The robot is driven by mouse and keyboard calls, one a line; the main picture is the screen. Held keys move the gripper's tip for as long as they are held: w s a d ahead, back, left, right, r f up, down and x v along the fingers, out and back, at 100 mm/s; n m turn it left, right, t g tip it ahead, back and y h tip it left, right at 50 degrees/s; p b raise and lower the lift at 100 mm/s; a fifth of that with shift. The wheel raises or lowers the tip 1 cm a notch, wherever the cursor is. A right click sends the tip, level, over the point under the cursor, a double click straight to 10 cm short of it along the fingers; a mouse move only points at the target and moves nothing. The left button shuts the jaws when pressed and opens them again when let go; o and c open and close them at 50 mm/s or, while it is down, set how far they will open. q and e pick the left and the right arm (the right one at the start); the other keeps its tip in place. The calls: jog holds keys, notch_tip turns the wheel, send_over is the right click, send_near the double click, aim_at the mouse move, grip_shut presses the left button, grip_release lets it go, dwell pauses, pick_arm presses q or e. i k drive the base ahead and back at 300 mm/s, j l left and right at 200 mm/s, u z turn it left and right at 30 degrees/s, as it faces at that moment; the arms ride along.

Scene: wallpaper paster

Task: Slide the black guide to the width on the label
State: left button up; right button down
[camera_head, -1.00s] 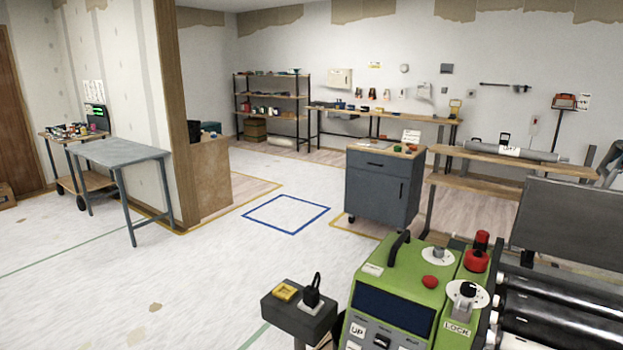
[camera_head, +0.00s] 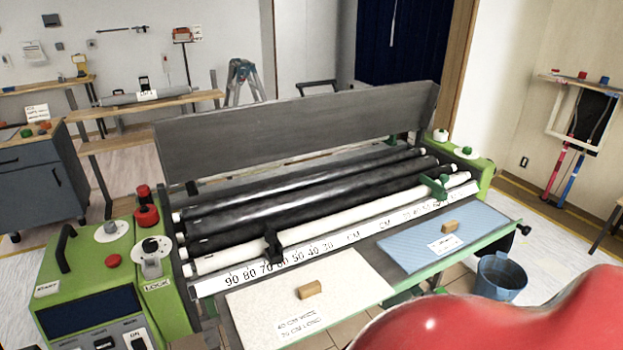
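The black guide (camera_head: 273,246) sits on the front white roller of the pasting machine, toward its left end. It stands just above the white scale strip (camera_head: 345,240), near the 70 and 60 marks; the exact reading is unclear. A green guide (camera_head: 433,186) is at the right end of the rollers. A cream paper sheet (camera_head: 345,283) lies on the front left of the table. Its printed label (camera_head: 299,327) appears to read 40 cm wide, 75 cm long. Neither of my grippers is in view.
A wooden block (camera_head: 309,289) rests on the cream sheet. A blue sheet (camera_head: 415,239) with its own small label lies to the right. The green control box (camera_head: 95,290) with LOCK knob stands at left. A bucket (camera_head: 497,277) stands front right. A glossy red shape fills the lower right.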

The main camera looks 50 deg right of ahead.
aim_at(274, 254)
jog(key=z, duration=1.25)
